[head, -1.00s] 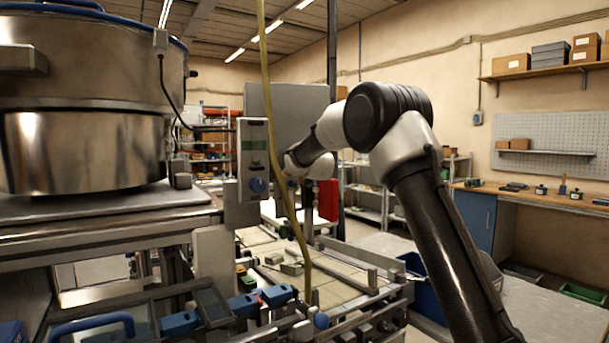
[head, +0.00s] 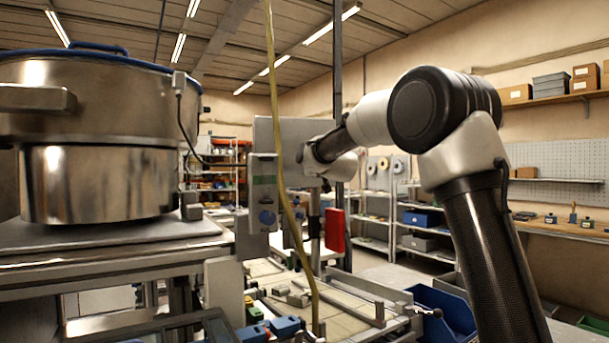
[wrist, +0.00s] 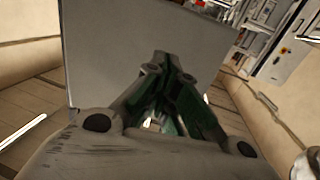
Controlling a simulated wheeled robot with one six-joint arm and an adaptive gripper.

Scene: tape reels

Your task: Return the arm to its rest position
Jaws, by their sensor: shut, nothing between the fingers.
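My arm rises on the right of the head view and bends left at the elbow, with its wrist in front of a grey panel (head: 290,135). My gripper (wrist: 163,60) shows in the wrist view with its dark and green fingers drawn together. Nothing shows between the fingertips. The grey panel also fills the background behind them (wrist: 100,45). In the head view the fingers cannot be made out. A few small round reels (head: 384,164) hang far back, beyond the arm.
A large steel bowl machine (head: 95,100) stands at the left. A control box (head: 264,195) and a hanging yellow hose (head: 284,150) are near the wrist. A red box (head: 335,230) hangs below it. A blue bin (head: 440,305) stands lower right. Open air surrounds the elbow.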

